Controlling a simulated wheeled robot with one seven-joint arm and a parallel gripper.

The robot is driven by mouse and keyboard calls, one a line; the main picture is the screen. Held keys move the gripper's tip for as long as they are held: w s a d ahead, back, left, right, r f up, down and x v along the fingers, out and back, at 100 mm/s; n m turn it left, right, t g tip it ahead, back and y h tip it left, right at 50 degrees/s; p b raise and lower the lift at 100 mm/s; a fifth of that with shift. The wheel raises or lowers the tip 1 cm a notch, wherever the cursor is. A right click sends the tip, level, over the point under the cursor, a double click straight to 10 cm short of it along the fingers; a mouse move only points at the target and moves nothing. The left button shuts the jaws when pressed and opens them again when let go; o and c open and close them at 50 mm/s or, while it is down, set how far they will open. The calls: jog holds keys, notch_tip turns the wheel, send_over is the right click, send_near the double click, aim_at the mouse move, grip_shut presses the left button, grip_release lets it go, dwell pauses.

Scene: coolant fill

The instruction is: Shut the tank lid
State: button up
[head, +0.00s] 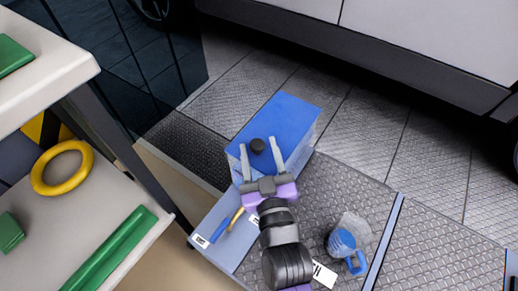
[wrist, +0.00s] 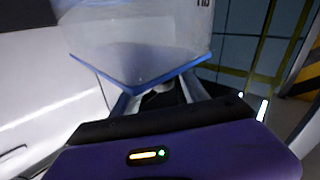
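The tank (head: 302,152) is a translucent box with a flat blue top that looks like its lid (head: 288,118). A dark round knob (head: 257,145) shows near the left end of the blue. My gripper (head: 258,152) is open, with one pale finger on each side of the knob and visible gaps between. In the wrist view the translucent tank wall (wrist: 140,35) and a blue edge (wrist: 135,86) lie just beyond my gripper (wrist: 157,100). The wrist view is dim, and I cannot tell whether the lid is fully seated or whether the fingers touch anything.
A blue jug (head: 343,240) stands on the tread-plate surface (head: 340,190) right of my arm. A blue-grey tray (head: 232,250) with tools lies left of it. A shelf (head: 45,60) with a yellow ring (head: 50,178) is at left. A vehicle (head: 420,45) stands behind.

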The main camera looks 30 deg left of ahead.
jog(key=shift+s, duration=0.1)
jog(key=v, duration=0.7)
jog(key=shift+s+d, duration=0.25)
dwell(0.5)
